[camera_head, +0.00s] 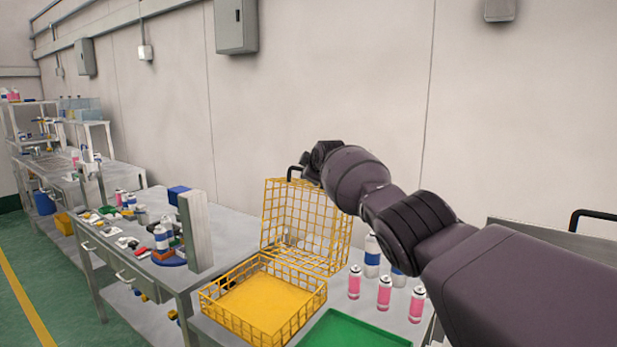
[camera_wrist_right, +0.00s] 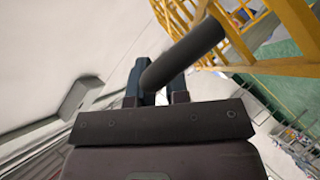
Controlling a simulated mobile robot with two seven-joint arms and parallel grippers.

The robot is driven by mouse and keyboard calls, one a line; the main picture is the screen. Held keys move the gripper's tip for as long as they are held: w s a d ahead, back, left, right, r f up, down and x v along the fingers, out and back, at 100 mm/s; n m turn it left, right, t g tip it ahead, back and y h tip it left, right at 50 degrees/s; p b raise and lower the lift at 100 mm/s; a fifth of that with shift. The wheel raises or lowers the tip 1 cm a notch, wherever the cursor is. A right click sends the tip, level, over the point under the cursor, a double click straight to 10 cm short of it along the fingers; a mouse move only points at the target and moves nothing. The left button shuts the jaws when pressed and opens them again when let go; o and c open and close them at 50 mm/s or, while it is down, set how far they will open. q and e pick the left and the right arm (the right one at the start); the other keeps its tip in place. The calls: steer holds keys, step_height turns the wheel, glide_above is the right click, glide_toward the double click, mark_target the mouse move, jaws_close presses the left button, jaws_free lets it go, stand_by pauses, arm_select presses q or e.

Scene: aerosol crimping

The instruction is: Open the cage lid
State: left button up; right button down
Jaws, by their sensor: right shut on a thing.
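The yellow wire cage (camera_head: 262,300) stands on the grey bench, with its yellow floor in view. Its wire lid (camera_head: 305,222) is raised, standing steeply upright at the back of the cage. A dark handle (camera_head: 292,172) sits at the lid's upper left edge. My right gripper is at that top edge, largely hidden by my right arm in the head view. In the right wrist view my right gripper (camera_wrist_right: 160,92) is shut on the dark round handle bar (camera_wrist_right: 188,52), beside the yellow wires (camera_wrist_right: 275,40). My left gripper is not in view.
A grey upright panel (camera_head: 195,232) and small parts stand left of the cage. The wall is behind.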

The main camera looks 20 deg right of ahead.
steer(key=shift+w+d+f, duration=0.2)
steer(key=shift+f, duration=0.1)
steer(key=shift+d+r, duration=0.1)
steer(key=c, duration=1.1)
jaws_free()
steer(key=shift+r, duration=0.1)
steer(key=shift+s+r, duration=0.15)
steer(key=shift+r, duration=0.15)
steer(key=p+v, duration=0.2)
steer(key=p, duration=0.1)
steer(key=shift+r, duration=0.25)
steer(key=shift+s+p, duration=0.25)
steer(key=shift+p, duration=0.25)
steer(key=shift+p+v, duration=0.6)
steer(key=shift+v, duration=0.5)
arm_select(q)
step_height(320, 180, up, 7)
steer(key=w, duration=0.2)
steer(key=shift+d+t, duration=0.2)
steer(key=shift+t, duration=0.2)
arm_select(e)
steer(key=shift+v, duration=2.7)
